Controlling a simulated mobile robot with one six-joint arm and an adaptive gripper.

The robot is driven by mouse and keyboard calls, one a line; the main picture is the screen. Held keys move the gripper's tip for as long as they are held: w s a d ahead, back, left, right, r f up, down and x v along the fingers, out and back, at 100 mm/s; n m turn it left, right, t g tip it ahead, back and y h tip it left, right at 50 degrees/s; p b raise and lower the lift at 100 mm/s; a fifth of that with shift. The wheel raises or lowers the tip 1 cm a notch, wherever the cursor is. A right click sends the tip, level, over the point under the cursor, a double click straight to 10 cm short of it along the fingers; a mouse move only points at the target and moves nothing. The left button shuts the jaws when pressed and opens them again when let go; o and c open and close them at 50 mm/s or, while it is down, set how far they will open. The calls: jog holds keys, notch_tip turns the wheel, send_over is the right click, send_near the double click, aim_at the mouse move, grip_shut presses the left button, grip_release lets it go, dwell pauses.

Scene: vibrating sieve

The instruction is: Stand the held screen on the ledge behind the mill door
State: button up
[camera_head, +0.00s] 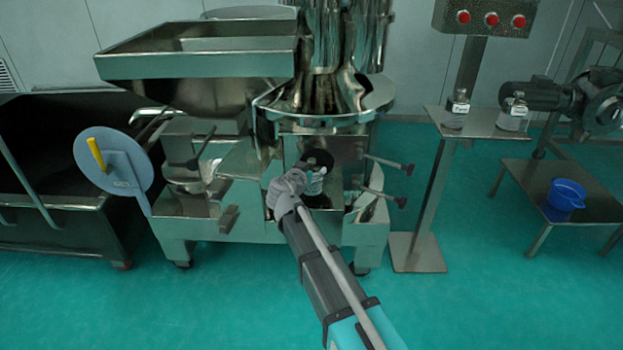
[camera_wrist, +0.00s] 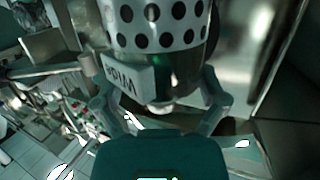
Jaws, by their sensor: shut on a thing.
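The held screen (camera_wrist: 157,28) is a pale perforated cylinder with dark round holes. A pale label block with dark lettering sits at its lower left in the wrist view. My gripper (camera_wrist: 162,104) is shut on the screen's lower part, one finger on each side. In the head view the screen (camera_head: 316,184) is a small whitish shape at my gripper (camera_head: 299,182), in front of the mill's open front. The mill door (camera_head: 125,172) is a round grey disc with a yellow handle, swung out to the left. I cannot make out the ledge; the arm and screen partly cover the opening.
Two black-knobbed rods (camera_head: 385,163) stick out right of the opening. A steel hopper tray (camera_head: 200,62) overhangs at upper left. A pedestal stand (camera_head: 432,190) with two jars is at right, then a low table with a blue bucket (camera_head: 566,195). The green floor in front is clear.

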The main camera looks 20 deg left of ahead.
jog(key=shift+f+b, duration=1)
jog(key=shift+f, duration=0.25)
jog(key=shift+f, duration=0.15)
jog(key=o, duration=1)
jog(key=shift+c, duration=0.2)
jog(key=shift+s+r, duration=0.15)
jog(key=shift+r, duration=0.1)
jog(key=d+p+v, duration=0.1)
jog(key=p+v, duration=0.1)
jog(key=v, duration=0.9)
jog(key=shift+s+a, duration=0.4)
jog(key=shift+a, duration=0.1)
jog(key=shift+d, duration=0.1)
